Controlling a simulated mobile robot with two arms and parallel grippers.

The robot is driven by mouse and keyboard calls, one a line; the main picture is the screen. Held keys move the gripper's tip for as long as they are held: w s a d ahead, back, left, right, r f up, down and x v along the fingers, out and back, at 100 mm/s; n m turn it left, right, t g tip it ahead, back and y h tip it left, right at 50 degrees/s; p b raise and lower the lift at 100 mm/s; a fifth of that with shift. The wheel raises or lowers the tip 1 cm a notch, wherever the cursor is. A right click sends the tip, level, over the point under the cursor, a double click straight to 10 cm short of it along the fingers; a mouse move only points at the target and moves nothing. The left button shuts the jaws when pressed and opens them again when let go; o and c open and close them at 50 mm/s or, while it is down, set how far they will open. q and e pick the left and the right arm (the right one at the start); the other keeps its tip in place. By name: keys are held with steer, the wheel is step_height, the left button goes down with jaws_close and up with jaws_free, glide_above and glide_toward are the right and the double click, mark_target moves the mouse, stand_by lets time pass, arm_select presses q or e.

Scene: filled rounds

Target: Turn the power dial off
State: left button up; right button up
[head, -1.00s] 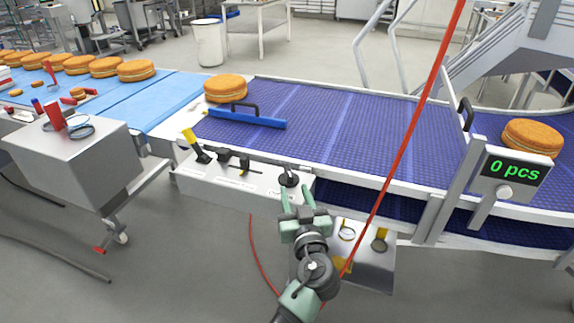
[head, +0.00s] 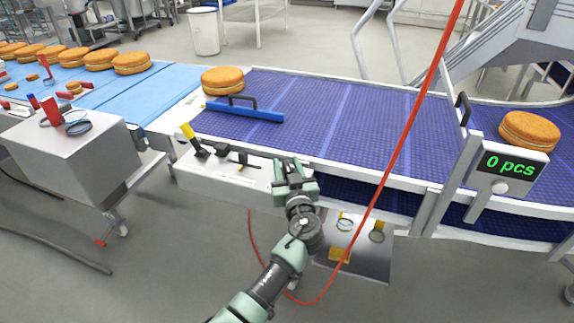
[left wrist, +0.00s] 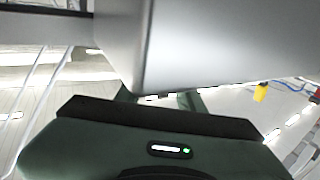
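The white control box (head: 225,178) stands along the front side of the purple conveyor. My left gripper (head: 288,164) is at the box's right end, over the place of the dark round dial, which it hides now. Its two fingers stand apart; whether they touch the dial cannot be seen. In the left wrist view a smooth grey body (left wrist: 215,45) fills the upper middle and covers most of the fingers (left wrist: 160,99). My right gripper is not in view.
A yellow-tipped lever (head: 189,133) and black switches (head: 213,146) sit on the box left of my gripper. A red cable (head: 407,133) hangs across at the right. A counter display (head: 511,168) reads 0 pcs.

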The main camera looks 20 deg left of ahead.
arm_select(q)
jaws_close()
